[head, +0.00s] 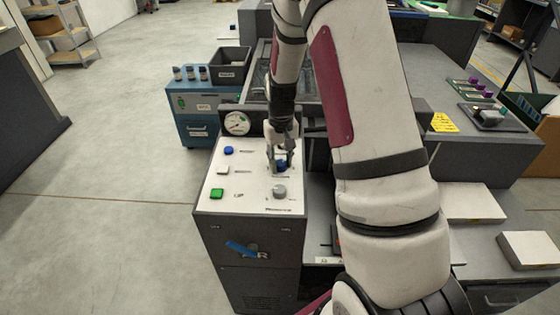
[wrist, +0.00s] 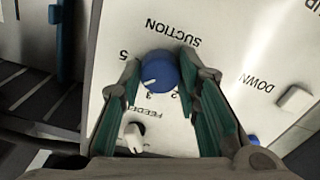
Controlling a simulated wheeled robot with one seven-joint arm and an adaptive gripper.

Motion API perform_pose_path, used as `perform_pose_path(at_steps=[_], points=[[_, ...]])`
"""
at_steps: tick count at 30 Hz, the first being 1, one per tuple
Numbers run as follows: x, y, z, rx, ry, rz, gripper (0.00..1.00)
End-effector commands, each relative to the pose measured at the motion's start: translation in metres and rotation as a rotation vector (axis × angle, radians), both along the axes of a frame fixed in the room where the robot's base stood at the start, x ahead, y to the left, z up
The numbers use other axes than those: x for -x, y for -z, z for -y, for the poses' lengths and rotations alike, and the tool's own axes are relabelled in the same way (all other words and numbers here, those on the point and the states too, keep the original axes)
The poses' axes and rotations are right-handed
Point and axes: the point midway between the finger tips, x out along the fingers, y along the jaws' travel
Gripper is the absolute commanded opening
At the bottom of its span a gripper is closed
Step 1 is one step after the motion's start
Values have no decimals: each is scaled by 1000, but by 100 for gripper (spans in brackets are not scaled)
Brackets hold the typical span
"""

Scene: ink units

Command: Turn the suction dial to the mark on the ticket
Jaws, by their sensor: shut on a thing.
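The blue suction dial (wrist: 160,70) sits on the white panel below the upside-down word SUCTION in the wrist view. Its white pointer line aims to the lower left, left of the 3. A 5 shows at upper left and a 2 at lower right; a 4 cannot be seen. My gripper (wrist: 163,72) is shut on the dial, one finger on each side. In the head view the dial (head: 281,165) shows partly behind my gripper (head: 280,160). A yellow paper (head: 443,122), perhaps the ticket, lies on the right-hand surface; its writing is too small to read.
Blue (head: 228,151), white (head: 222,170) and green (head: 217,194) buttons line the panel's left side. A round gauge (head: 237,122) stands at the back. Open floor lies to the left.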

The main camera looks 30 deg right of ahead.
Motion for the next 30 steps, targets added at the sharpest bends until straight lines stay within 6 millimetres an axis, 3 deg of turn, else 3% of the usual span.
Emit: perform_pose_path(at_steps=[18, 30], points=[[-1, 0, -1, 0, 545, 1, 2], [-1, 0, -1, -1, 725, 0, 2]])
